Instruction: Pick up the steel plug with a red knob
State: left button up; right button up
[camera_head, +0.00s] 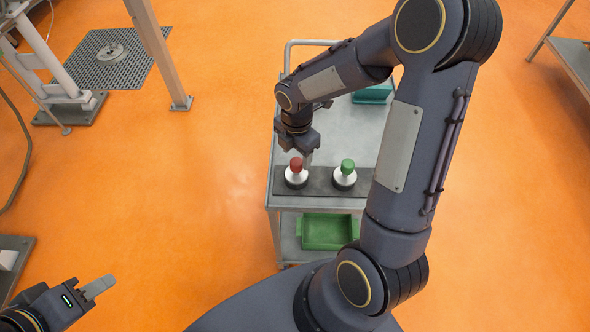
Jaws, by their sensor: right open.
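The steel plug with a red knob (296,174) stands upright on a dark strip at the near end of the cart top. My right gripper (307,158) points down just behind the red knob and is open. Whether its fingers touch the plug cannot be told, and they are partly hidden. A similar plug with a green knob (345,174) stands just to the right. My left gripper (98,287) is at the lower left, over the floor and far from the cart; its finger gap cannot be made out.
The grey cart (283,199) has a lower shelf with a green tray (325,232). A teal box (372,95) sits farther back on the cart top, partly hidden by my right arm. Metal frames stand at the upper left, and a table (573,58) at the upper right. Orange floor is open left of the cart.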

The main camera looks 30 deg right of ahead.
aim_at(296, 161)
jog(key=shift+s+a+f, duration=0.1)
jog(key=shift+f, duration=0.9)
jog(key=shift+s+a+f, duration=0.1)
jog(key=shift+f, duration=0.85)
jog(key=c, duration=1.1)
jog(key=shift+c, duration=0.5)
jog(key=shift+r, duration=0.2)
